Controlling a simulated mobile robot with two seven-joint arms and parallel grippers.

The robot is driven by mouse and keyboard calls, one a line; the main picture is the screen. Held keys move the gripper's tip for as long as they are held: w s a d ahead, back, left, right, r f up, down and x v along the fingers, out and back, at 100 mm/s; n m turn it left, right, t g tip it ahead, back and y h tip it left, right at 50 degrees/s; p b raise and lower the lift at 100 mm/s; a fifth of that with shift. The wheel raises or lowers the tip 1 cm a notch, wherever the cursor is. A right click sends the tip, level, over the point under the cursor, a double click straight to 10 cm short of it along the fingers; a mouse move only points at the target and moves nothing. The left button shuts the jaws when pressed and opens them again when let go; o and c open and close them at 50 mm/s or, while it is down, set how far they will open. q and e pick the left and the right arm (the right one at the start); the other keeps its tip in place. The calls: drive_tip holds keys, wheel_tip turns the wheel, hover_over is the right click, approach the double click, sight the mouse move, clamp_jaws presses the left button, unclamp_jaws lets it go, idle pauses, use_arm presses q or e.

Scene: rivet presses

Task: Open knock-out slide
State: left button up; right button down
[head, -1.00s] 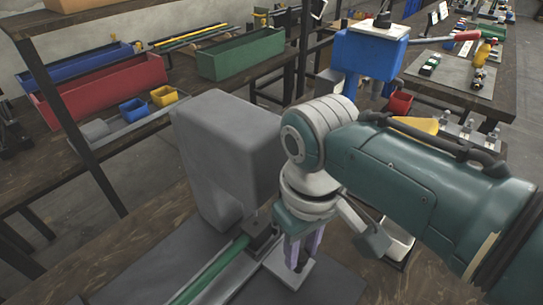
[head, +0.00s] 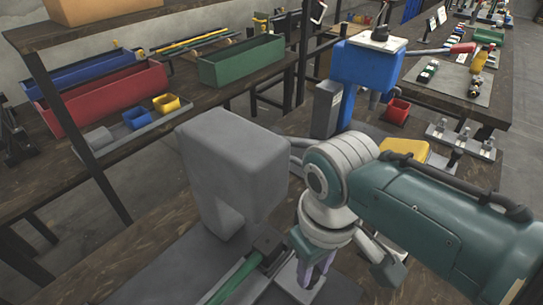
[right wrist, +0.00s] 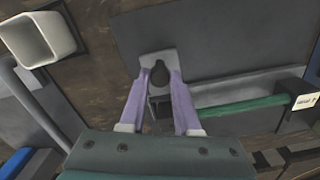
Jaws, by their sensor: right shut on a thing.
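The grey press (head: 225,160) stands on its dark base plate, with a green strip (head: 238,278) in a channel running to a dark block (head: 267,240) beneath its head. A light grey plate (head: 287,278) lies at the channel's end. My right gripper (head: 316,272) points down over this end. In the right wrist view, its pale purple fingers (right wrist: 160,82) stand on both sides of a dark knob (right wrist: 160,73) on the light plate (right wrist: 152,60), shut on it. The green strip (right wrist: 245,106) runs to the right there. My left gripper is out of view.
A blue press (head: 368,62) with a red-tipped lever stands behind my right arm. A red bin (head: 397,110) and a yellow piece (head: 410,152) are near it. A white open bin (right wrist: 38,36) sits close by in the right wrist view.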

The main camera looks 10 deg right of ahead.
drive_tip(key=s+d+p, duration=0.4)
drive_tip(key=s, duration=0.1)
drive_tip(key=s+d+p, duration=0.2)
drive_tip(key=s, duration=0.1)
drive_tip(key=shift+s+d+r, duration=0.1)
drive_tip(key=shift+d+r, duration=0.05)
drive_tip(key=shift+d, duration=0.05)
drive_tip(key=shift+s+d, duration=0.15)
drive_tip(key=shift+s, duration=0.05)
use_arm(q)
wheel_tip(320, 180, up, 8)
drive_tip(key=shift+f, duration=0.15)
use_arm(e)
drive_tip(key=shift+f, duration=0.2)
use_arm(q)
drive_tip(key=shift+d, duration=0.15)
use_arm(e)
drive_tip(key=c, duration=0.6)
unclamp_jaws()
drive_tip(key=shift+r, duration=0.15)
